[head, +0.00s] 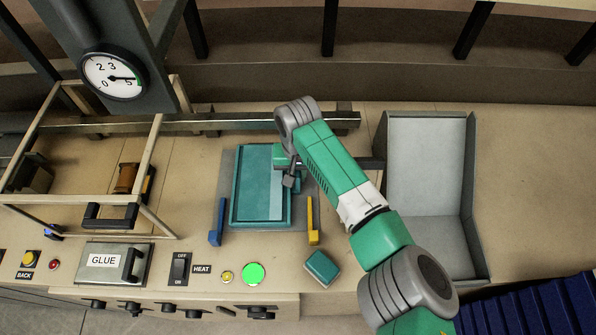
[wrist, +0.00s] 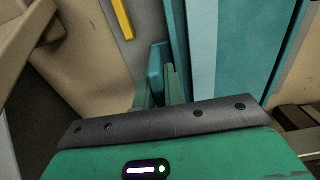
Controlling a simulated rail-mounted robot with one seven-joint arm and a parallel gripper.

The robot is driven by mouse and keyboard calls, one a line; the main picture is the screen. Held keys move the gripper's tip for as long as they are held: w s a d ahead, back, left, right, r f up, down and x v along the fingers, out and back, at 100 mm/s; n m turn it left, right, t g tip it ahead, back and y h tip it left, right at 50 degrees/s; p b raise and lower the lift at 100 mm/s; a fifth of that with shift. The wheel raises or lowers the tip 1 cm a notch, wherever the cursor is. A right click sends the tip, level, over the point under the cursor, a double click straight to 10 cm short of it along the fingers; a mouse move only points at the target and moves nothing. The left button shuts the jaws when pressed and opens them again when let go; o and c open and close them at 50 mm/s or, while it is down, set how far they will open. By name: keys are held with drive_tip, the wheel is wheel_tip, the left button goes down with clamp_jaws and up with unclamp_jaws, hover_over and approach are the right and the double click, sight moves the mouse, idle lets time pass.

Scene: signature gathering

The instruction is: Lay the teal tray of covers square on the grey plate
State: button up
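The teal tray (head: 235,210) lies over the grey plate (head: 302,212), with pale and darker teal covers (head: 265,182) inside it. Strips of plate show beside the tray; I cannot tell if it rests flat. My gripper (head: 290,180) is at the tray's right side, partly hidden by my wrist. In the wrist view, the fingers of my gripper (wrist: 157,88) stand on both sides of an upright teal tab (wrist: 157,62) next to the tray wall (wrist: 180,45), and look closed on it. The plate (wrist: 148,30) also shows there.
A blue guide (head: 217,222) and a yellow guide (head: 313,222) stand at the plate's near corners. A small teal block (head: 322,267) lies in front. A grey bin (head: 478,235) is at the right; a dial press (head: 113,76) and frame (head: 152,150) are at the left.

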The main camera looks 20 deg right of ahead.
drive_tip(key=o, duration=0.4)
drive_tip(key=shift+o, duration=0.2)
wheel_tip(320, 180, up, 12)
drive_tip(key=shift+r+p, duration=0.15)
drive_tip(key=shift+p, duration=0.15)
